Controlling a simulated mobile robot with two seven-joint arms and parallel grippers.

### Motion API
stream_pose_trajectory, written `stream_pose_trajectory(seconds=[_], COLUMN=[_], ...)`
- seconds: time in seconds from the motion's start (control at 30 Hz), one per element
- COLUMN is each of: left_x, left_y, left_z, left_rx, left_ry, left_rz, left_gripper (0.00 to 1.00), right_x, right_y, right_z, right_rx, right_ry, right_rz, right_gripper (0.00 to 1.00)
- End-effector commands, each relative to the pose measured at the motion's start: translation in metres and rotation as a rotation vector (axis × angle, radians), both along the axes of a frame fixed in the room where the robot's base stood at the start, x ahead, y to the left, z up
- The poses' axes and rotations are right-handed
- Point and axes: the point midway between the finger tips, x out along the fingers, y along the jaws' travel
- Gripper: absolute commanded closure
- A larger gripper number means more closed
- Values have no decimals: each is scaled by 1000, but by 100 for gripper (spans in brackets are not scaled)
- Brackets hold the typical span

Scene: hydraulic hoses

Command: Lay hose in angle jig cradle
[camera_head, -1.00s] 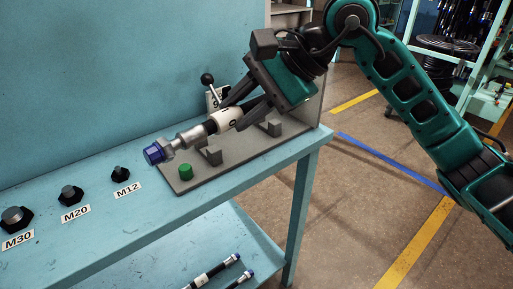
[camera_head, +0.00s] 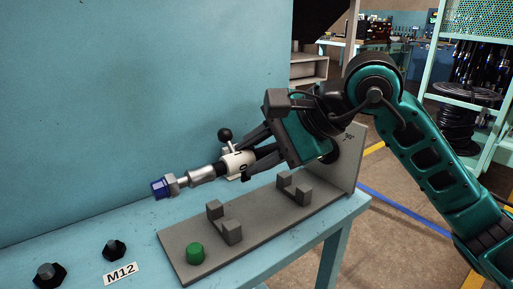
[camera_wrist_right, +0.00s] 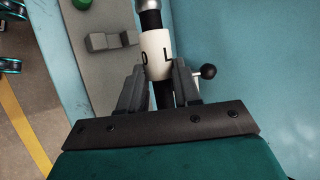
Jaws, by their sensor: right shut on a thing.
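The hose (camera_head: 205,174) has a metal fitting and a blue cap (camera_head: 161,188) at its left end and a white printed sleeve (camera_head: 236,164). My right gripper (camera_head: 246,163) is shut on the hose at the sleeve; the right wrist view shows the sleeve (camera_wrist_right: 156,45) between the fingers. The grey angle jig (camera_head: 262,222) lies on the bench with notched cradle blocks (camera_head: 230,231) (camera_head: 299,192) and an upright end plate (camera_head: 347,158). The hose appears above and behind the blocks, apart from them. The hose's far end is hidden by my gripper. My left gripper is not in view.
A green button (camera_head: 195,253) sits on the jig's near left end. A black-knobbed lever (camera_head: 225,135) stands behind the hose. Black nuts (camera_head: 115,250) and an M12 label (camera_head: 121,273) are on the bench (camera_head: 145,226) at left. A blue back panel (camera_head: 130,90) rises behind.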

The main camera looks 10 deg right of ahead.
Motion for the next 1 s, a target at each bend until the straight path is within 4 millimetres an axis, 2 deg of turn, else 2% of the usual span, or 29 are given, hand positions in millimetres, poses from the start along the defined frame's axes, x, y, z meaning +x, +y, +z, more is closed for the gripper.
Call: stream_pose_trajectory(seconds=[0.3,0.8,1.0], left_x=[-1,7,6], left_y=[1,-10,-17], left_z=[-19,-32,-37], left_rx=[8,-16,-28], left_ry=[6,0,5], left_rz=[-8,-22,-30], left_gripper=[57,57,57], right_x=[0,0,0], right_y=[0,0,0], right_z=[-28,-69,-79], right_rx=[2,1,1], right_ry=[-2,-2,-3], right_rz=[2,0,0], right_gripper=[100,100,100])
